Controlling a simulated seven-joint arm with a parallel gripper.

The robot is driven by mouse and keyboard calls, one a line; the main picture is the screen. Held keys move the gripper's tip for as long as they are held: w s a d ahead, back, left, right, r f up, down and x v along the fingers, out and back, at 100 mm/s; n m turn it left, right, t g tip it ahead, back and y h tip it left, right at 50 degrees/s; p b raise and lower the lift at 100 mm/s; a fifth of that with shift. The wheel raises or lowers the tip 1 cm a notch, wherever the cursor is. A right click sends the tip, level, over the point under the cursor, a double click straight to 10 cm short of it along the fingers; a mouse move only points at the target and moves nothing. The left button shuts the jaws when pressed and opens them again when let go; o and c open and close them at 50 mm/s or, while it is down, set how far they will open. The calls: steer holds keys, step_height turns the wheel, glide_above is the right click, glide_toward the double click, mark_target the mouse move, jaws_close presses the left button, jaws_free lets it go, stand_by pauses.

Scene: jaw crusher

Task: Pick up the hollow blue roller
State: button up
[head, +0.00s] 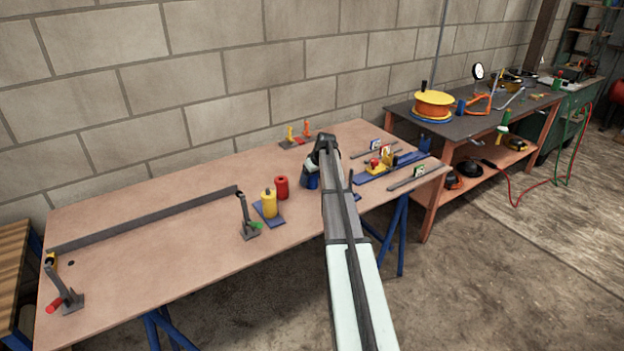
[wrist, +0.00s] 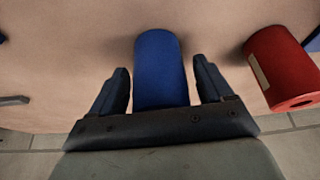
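The blue roller (wrist: 160,66) stands on the table between the two fingers of my gripper (wrist: 162,88) in the wrist view. A gap shows on each side of it, so the fingers are apart from it and open. Its hollow end is not visible in this view. In the head view a small part of the blue roller (head: 312,182) shows just below my gripper (head: 312,172), and the arm hides much of the area around it.
A red roller (head: 281,187) stands close by, also in the wrist view (wrist: 283,65). A yellow cylinder (head: 269,203) stands on a blue plate (head: 268,217). A grey bar (head: 150,218) lies along the wooden table (head: 180,260). A blue fixture with yellow parts (head: 380,168) sits to the right.

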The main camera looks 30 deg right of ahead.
steer(key=c, duration=1.2)
steer(key=shift+r, duration=0.1)
step_height(320, 180, up, 9)
steer(key=s+d+r+m, duration=0.1)
steer(key=s+d+r, duration=0.65)
steer(key=d, duration=0.25)
steer(key=s+a+r+n, duration=0.1)
steer(key=s+r, duration=0.2)
steer(key=s, duration=0.2)
steer(key=shift+s+r, duration=0.25)
steer(key=shift+s, duration=0.15)
